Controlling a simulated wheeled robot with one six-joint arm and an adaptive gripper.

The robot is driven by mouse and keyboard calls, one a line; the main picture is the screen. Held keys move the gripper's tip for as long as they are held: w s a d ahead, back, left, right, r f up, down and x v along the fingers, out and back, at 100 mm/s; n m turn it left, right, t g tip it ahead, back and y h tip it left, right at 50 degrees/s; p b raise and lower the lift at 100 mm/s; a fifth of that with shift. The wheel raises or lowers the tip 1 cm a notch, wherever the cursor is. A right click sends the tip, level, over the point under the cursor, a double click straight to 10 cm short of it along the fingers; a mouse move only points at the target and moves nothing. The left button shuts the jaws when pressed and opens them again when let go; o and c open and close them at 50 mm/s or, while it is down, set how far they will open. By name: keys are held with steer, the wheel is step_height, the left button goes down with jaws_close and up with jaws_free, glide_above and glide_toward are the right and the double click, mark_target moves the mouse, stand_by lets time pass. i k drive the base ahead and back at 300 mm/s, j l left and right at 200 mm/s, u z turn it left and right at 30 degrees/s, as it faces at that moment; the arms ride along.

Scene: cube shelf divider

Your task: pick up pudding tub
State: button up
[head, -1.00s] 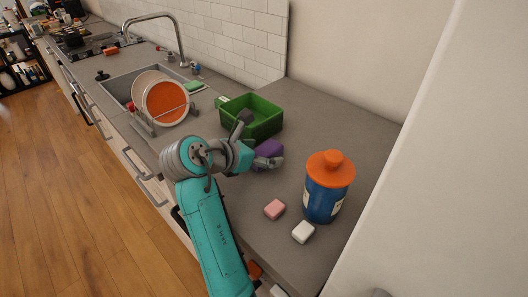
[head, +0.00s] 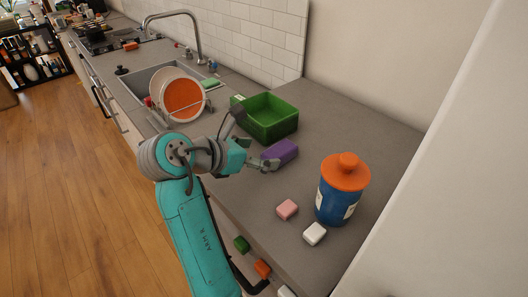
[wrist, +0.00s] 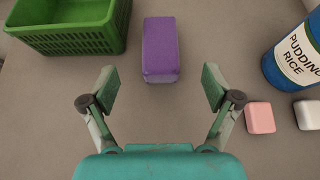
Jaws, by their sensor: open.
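The pudding tub, a blue canister (head: 333,205) with an orange knobbed lid, stands upright on the grey counter at the right. In the wrist view its label, reading "PUDDING RICE", shows on the canister (wrist: 295,58) at the right edge, partly cut off. My gripper (wrist: 160,88) is open and empty. In the head view my gripper (head: 256,138) is left of the tub, apart from it. A purple block (wrist: 161,50) lies just ahead of the gap between my fingers; in the head view this block (head: 283,151) is beside my lower finger.
A green crate (head: 268,118) stands behind the purple block. A pink block (head: 287,209) and a white block (head: 314,233) lie in front of the tub. A wall borders the counter's right. A sink with a dish rack is farther left.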

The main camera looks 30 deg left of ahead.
mark_target(334, 207)
steer(key=k+j, duration=0.25)
steer(key=k, duration=0.2)
steer(key=k+j, duration=0.25)
steer(key=k, duration=0.25)
